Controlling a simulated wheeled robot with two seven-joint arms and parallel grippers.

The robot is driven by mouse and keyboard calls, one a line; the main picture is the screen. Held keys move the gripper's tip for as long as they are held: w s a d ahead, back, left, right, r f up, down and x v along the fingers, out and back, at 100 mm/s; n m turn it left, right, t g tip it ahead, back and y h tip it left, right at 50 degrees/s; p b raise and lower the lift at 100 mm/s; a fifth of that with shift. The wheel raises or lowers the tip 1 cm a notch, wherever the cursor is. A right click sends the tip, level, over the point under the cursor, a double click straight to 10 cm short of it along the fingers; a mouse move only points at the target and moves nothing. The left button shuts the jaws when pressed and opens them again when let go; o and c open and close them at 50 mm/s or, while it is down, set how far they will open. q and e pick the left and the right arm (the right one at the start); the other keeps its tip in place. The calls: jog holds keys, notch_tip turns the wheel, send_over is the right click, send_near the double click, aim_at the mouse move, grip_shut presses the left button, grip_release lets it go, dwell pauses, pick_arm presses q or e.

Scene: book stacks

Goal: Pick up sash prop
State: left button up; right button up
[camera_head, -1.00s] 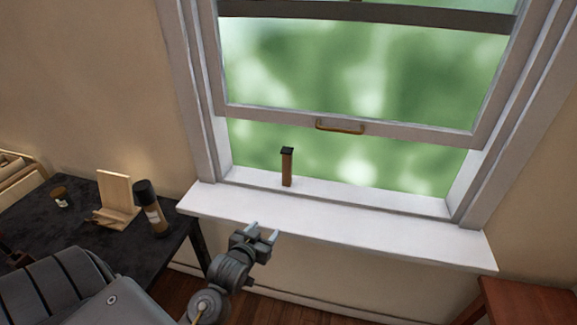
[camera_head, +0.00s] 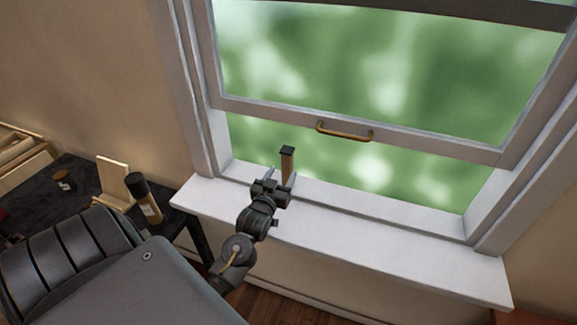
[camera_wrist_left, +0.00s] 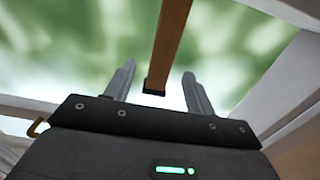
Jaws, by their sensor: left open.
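The sash prop (camera_head: 288,165) is a short brown wooden stick with a black cap, standing upright on the window sill under the raised sash. Its lower part is hidden behind my left gripper in the head view. My left gripper (camera_head: 281,174) is open above the sill, close in front of the prop. In the left wrist view the prop (camera_wrist_left: 170,42) shows in the gap between the two spread fingers (camera_wrist_left: 157,86), apart from both. Whether it is fully between the fingertips in depth, I cannot tell. My right gripper is not in view.
The white sill (camera_head: 400,255) is clear to the right. The raised sash has a brass handle (camera_head: 345,132) above the prop's right.

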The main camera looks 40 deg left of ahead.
aim_at(285, 164)
pick_arm(q)
jog(key=x, duration=0.3)
jog(key=shift+w+f, duration=0.1)
jog(key=shift+p, duration=0.3)
jog(key=shift+w+a+r+p, duration=0.3)
jog(key=shift+w+p, duration=0.15)
jog(key=shift+w, duration=0.1)
jog(key=shift+w+a+r+p, duration=0.3)
jog(key=shift+w+p, duration=0.1)
jog(key=shift+w, duration=0.2)
jog(key=x, duration=0.2)
jog(key=shift+w+a+f, duration=0.1)
jog(key=shift+w+f, duration=0.15)
jog(key=shift+f, duration=0.05)
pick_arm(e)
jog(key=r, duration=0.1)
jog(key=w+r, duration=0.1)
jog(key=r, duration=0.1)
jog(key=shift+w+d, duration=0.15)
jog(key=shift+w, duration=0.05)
pick_arm(q)
jog(key=shift+c, duration=0.4)
jog(key=c, duration=1)
jog(key=shift+c, duration=0.2)
